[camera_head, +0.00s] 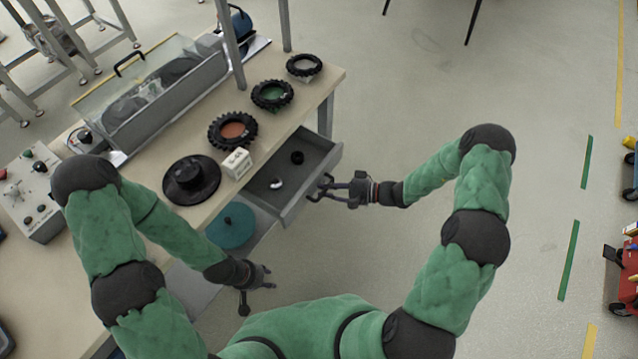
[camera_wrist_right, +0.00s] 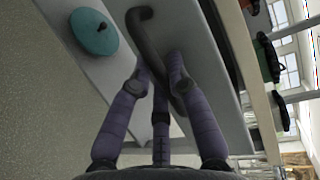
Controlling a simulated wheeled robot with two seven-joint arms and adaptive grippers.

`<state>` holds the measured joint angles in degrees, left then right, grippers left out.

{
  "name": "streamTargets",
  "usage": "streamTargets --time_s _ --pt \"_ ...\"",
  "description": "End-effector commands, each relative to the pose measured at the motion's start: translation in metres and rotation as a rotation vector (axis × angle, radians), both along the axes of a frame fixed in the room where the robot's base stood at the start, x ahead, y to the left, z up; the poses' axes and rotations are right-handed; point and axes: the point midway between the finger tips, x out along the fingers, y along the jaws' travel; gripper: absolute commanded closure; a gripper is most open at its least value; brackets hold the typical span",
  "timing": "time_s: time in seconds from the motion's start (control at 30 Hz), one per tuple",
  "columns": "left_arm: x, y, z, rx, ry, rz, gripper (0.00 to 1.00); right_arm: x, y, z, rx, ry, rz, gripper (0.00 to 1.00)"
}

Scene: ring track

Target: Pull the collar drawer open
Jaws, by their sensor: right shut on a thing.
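The grey collar drawer (camera_head: 318,173) stands pulled out from the front of the workbench. A black ring (camera_head: 297,157) and a small white curved piece (camera_head: 276,183) lie inside it. My right gripper (camera_head: 327,188) is shut on the dark bar handle (camera_head: 288,215) at the drawer's front. In the right wrist view the handle (camera_wrist_right: 146,42) runs between the fingers (camera_wrist_right: 160,90) along the drawer front. My left gripper (camera_head: 262,281) is low in front of the bench, apart from the drawer; its finger opening is unclear.
Black tyre-like rings (camera_head: 232,131), a black disc (camera_head: 191,180) and a white box (camera_head: 237,163) stand on the bench top. A teal disc (camera_head: 231,226) lies below, left of the drawer. A control box (camera_head: 32,192) stands at left. Open floor lies right of the drawer.

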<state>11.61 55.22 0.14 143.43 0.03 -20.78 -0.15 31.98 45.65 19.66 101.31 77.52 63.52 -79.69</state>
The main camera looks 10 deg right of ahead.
Motion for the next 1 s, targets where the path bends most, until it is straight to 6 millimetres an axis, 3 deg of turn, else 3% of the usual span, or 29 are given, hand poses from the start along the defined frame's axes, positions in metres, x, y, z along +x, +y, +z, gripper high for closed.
streamTargets --time_s 0.37,0.4,0.43,0.77,1.0 --pt "0.0 0.0 0.0 0.0 0.0 0.0 0.6 -0.002 -0.001 -0.001 0.0 0.002 0.001 1.0" --pt "0.0 0.0 0.0 0.0 0.0 0.0 0.6 -0.002 -0.001 -0.001 0.0 0.002 0.001 0.76" --pt "0.0 0.0 0.0 0.0 0.0 0.0 0.6 -0.002 -0.001 -0.001 0.0 0.002 0.001 0.7" --pt "0.0 0.0 0.0 0.0 0.0 0.0 0.6 -0.002 -0.002 0.0 0.0 0.001 0.0 0.7" --pt "0.0 0.0 0.0 0.0 0.0 0.0 0.6 -0.01 -0.025 0.004 -0.001 0.001 -0.005 0.7"
